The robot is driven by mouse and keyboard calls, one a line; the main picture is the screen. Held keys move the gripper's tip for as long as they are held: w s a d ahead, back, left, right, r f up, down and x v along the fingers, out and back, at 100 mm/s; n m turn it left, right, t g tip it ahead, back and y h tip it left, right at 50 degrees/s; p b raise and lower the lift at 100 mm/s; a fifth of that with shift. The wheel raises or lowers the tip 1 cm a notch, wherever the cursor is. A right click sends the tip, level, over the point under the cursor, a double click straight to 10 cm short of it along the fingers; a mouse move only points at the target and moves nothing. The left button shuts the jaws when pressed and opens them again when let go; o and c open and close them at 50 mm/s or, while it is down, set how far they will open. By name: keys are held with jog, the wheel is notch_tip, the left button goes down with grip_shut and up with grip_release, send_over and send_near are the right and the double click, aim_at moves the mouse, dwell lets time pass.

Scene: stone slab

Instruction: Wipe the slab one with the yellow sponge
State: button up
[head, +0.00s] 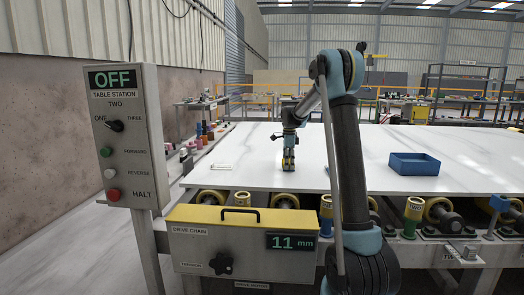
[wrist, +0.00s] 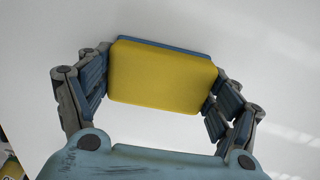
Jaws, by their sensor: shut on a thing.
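The yellow sponge (wrist: 160,78) fills the middle of the wrist view, between the two fingers of my gripper (wrist: 155,80). My gripper is shut on it. In the head view my gripper (head: 288,160) points down at the white marbled slab (head: 340,170), left of the slab's middle. The slab also shows as a plain pale surface in the wrist view (wrist: 270,50).
A blue tray (head: 414,164) stands on the slab at the right. A small white label (head: 221,167) lies near the left edge. A control panel (head: 123,135) reading OFF stands at left. A drive chain box (head: 240,240) reading 11 mm sits in front, beside rollers. The slab's middle is clear.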

aim_at(302, 168)
jog(key=shift+s+d, duration=0.1)
jog(key=shift+d, duration=3.35)
jog(key=shift+d+r, duration=0.15)
notch_tip(302, 168, up, 3)
jog(key=shift+r, duration=2.6)
jog(key=shift+s, duration=0.1)
